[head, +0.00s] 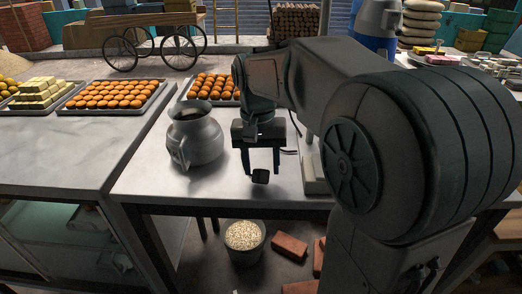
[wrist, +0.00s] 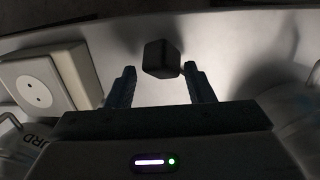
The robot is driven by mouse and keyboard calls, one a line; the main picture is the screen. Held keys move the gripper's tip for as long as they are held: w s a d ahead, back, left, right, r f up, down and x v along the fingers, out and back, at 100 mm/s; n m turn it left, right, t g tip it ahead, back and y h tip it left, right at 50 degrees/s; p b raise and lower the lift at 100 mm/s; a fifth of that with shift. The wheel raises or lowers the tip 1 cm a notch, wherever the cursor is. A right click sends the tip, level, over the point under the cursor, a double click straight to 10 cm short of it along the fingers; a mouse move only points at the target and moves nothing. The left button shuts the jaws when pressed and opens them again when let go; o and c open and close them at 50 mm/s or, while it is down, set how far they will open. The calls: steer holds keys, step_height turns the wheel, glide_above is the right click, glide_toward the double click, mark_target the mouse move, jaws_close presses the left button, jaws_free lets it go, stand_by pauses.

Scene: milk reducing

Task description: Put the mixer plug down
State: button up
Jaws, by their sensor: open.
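The mixer plug, a small dark block (head: 260,176), is on or just above the metal counter near its front edge in the head view. It also shows in the wrist view (wrist: 161,59), just beyond and between the fingertips. My gripper (head: 262,172) points down over the counter with its fingers apart. In the wrist view my gripper (wrist: 158,80) has a finger on each side, with the plug close to the right fingertip. I cannot tell whether they touch. A pale socket box (wrist: 38,85) is at the left in the wrist view.
A metal jug (head: 195,140) stands left of my gripper on the counter (head: 150,180). Trays of orange sweets (head: 115,95) lie further left and behind. A bucket of pale grains (head: 244,240) and bricks (head: 290,246) are below the counter.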

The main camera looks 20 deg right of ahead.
step_height(320, 180, up, 13)
steer(key=w, duration=0.1)
steer(key=s+f+n+t, duration=0.3)
steer(key=s+f+t, duration=0.1)
steer(key=s+f, duration=1)
step_height(320, 180, down, 3)
steer(key=shift+s+d+n+p, duration=0.25)
steer(key=shift+s+n+p, duration=0.15)
